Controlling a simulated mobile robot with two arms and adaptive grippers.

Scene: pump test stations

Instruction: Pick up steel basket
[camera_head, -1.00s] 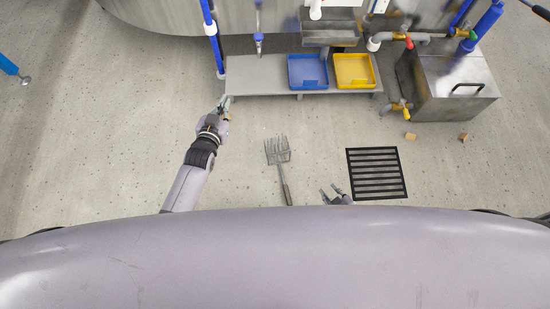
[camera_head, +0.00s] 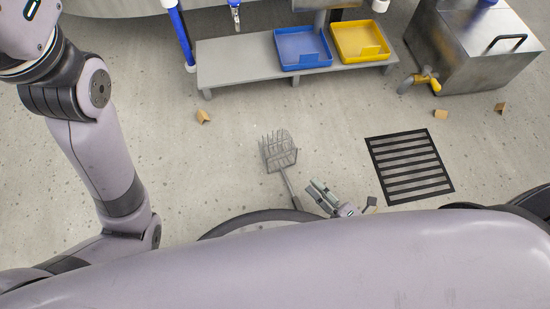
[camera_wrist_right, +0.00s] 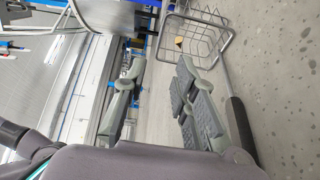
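The steel basket (camera_head: 279,155) is a wire basket with a long handle, lying on the floor in the middle of the head view. Its handle runs down and right to a dark grip. My right gripper (camera_head: 322,194) is just right of the handle, apart from it. In the right wrist view the basket (camera_wrist_right: 196,42) is beyond the fingers, and its dark grip runs beside the right-hand finger. The right gripper (camera_wrist_right: 158,98) is open, with nothing between its fingers. My left arm rises at the left of the head view; its gripper is out of frame.
A low grey bench (camera_head: 236,65) at the back holds a blue tray (camera_head: 302,62) and a yellow tray (camera_head: 361,55). A steel box (camera_head: 470,65) stands at the back right. A black floor grate (camera_head: 409,166) lies right of the basket. Small brown pieces (camera_head: 203,117) dot the floor.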

